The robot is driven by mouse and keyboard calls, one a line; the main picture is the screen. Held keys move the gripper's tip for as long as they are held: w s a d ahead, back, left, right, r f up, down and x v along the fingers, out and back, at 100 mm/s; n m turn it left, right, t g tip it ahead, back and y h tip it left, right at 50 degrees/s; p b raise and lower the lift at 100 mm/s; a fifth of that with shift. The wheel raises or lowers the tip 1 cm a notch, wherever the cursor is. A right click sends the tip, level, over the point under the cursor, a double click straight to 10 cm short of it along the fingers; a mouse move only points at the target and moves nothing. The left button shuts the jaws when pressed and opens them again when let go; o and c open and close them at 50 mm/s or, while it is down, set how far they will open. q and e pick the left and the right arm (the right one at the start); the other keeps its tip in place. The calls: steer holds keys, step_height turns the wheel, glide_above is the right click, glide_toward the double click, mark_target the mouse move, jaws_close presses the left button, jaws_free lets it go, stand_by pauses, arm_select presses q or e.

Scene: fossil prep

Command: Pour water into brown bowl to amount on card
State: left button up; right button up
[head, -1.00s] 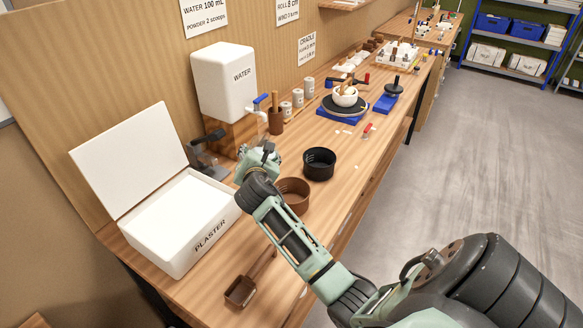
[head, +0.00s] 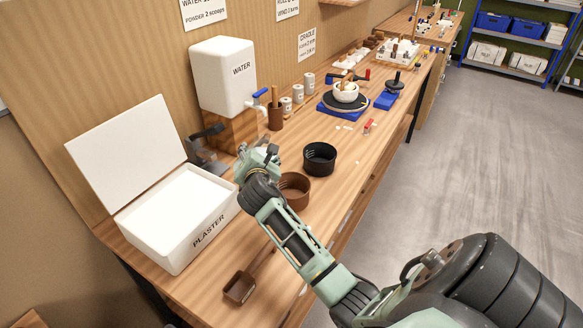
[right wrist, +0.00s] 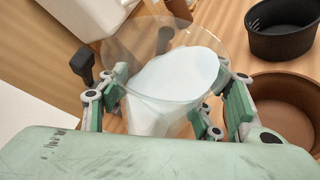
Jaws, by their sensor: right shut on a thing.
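The brown bowl (head: 296,191) stands on the bench, partly hidden by my right arm; it also shows at the right of the right wrist view (right wrist: 285,96). My right gripper (head: 262,158) is beside the bowl, to its left. A pale surface shows inside the jug; the water level cannot be read. The wall card (head: 205,14) is cut off at the top; "POWDER 2 scoops" shows. My left gripper is out of view.
A black bowl (head: 319,158) stands just behind the brown bowl. The open plaster box (head: 208,236) is at left, the water tank (head: 224,80) with a blue-handled tap behind. A brown scoop (head: 241,286) lies near the front. A turntable (head: 345,102) stands farther back.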

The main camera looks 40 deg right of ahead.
steer(key=shift+f+m+b, duration=0.3)
steer(key=shift+f+b, duration=0.05)
steer(key=shift+f, duration=0.1)
steer(key=shift+f, duration=0.1)
steer(key=shift+w+f+t, duration=0.1)
steer(key=shift+f+t, duration=0.05)
steer(key=shift+t, duration=0.15)
steer(key=shift+f, duration=0.1)
stand_by(0.5)
steer(key=shift+f+m+b, duration=0.1)
steer(key=shift+m+b, duration=0.2)
steer(key=shift+b, duration=0.05)
steer(key=shift+f, duration=0.15)
steer(key=shift+f, duration=0.1)
stand_by(0.4)
steer(key=shift+m, duration=0.3)
